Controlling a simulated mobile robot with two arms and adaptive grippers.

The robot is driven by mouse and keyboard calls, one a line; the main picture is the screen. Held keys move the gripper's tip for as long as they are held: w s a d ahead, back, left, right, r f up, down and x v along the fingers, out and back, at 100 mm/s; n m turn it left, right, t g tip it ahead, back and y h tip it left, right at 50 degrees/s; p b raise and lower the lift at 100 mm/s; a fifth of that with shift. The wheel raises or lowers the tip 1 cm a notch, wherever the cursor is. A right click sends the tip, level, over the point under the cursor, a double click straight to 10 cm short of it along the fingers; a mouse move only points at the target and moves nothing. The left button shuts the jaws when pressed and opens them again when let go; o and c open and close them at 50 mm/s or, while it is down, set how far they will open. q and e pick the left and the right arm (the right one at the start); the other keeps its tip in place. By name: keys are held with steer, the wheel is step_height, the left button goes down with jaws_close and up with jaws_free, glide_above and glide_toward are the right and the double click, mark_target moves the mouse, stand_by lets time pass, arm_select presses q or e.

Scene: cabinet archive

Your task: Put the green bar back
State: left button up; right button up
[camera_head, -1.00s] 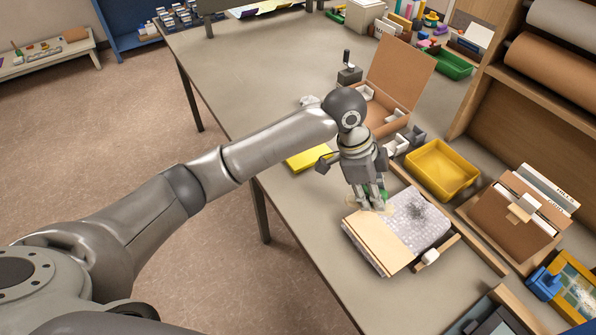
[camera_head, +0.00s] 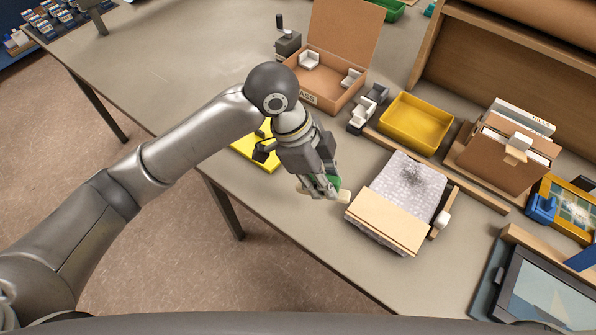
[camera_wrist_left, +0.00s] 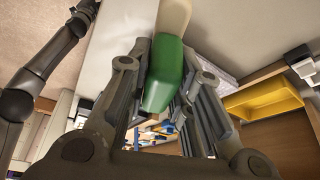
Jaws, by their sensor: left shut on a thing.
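The green bar (camera_wrist_left: 165,72) is between the fingers of my left gripper (camera_head: 328,187). In the left wrist view my gripper (camera_wrist_left: 162,80) is shut on it, and a cream end sticks out past the green part. In the head view only a little green (camera_head: 333,182) shows at the fingertips, with a pale end beside it. The gripper is just left of a grey-white patterned pad (camera_head: 408,180) with a light wooden board (camera_head: 388,222) across its near end. A dark smudge marks the pad. My right gripper is not in view.
A yellow flat item (camera_head: 256,152) lies behind the gripper. An open cardboard box (camera_head: 335,75), a yellow tray (camera_head: 417,122) and a brown file holder (camera_head: 500,160) stand farther back. A wooden rail runs along the pad's right side. The table's front left is bare.

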arm_select(q)
steer(key=w+a+f, duration=0.1)
steer(key=w+f, duration=0.1)
steer(key=w+a+f+p, duration=0.1)
steer(key=w+f, duration=0.1)
steer(key=w+a+f+p, duration=0.1)
steer(key=w+f, duration=0.1)
steer(key=w, duration=0.1)
steer(key=shift+a+f, duration=0.1)
steer(key=shift+a, duration=0.3)
steer(key=shift+w+a+f, duration=0.2)
steer(key=shift+w+f, duration=0.35)
steer(key=shift+f, duration=0.25)
step_height(320, 180, down, 2)
steer(key=shift+f+p, duration=0.1)
steer(key=shift+p, duration=0.8)
steer(key=shift+f, duration=0.45)
